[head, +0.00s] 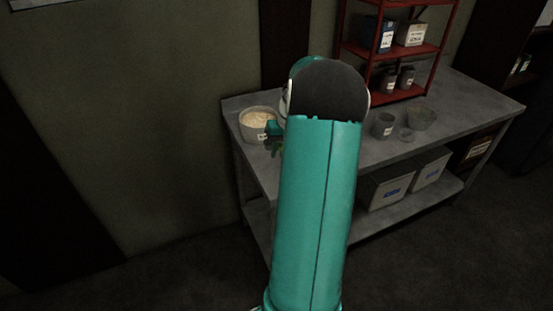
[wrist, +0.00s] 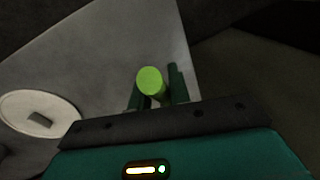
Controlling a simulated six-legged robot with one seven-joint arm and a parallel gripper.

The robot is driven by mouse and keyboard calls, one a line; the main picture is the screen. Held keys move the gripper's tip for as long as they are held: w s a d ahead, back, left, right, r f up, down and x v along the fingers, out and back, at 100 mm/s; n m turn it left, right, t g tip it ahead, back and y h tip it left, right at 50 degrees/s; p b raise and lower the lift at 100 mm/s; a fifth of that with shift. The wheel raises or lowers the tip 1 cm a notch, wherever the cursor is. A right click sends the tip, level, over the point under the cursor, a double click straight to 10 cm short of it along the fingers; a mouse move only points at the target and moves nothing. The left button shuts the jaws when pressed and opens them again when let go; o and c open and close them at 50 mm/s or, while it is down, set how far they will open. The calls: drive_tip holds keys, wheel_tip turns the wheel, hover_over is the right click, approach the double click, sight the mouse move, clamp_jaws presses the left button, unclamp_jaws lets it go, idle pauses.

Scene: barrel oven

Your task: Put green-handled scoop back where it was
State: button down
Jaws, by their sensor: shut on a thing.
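The scoop's round green handle (wrist: 150,81) shows end-on in the wrist view, between the two dark fingers of my gripper (wrist: 156,95). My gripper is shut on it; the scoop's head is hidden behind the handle. In the head view my gripper (head: 275,130) is mostly hidden by my arm, beside a grey tub of pale grain or flour (head: 257,127) on the table's left end. A small bit of green (head: 279,150) shows just below the gripper. The tub also shows at the left of the wrist view (wrist: 38,115), with a small grey piece on its contents.
The grey table (head: 480,108) has a lower shelf with two white boxes (head: 392,188). Several small grey containers (head: 383,125) stand right of my arm. A red rack (head: 400,95) with boxes and jars stands at the back.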

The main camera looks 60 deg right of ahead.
drive_tip(key=shift+w+d+f, duration=0.2)
drive_tip(key=shift+w+f, duration=0.35)
drive_tip(key=shift+f, duration=0.15)
drive_tip(key=shift+d+x, duration=0.1)
drive_tip(key=shift+x, duration=0.75)
drive_tip(key=shift+d+x, duration=0.15)
drive_tip(key=shift+x, duration=0.75)
drive_tip(key=shift+s+f, duration=0.1)
drive_tip(key=shift+f, duration=0.1)
drive_tip(key=c, duration=1.3)
unclamp_jaws()
drive_tip(key=shift+r, duration=0.1)
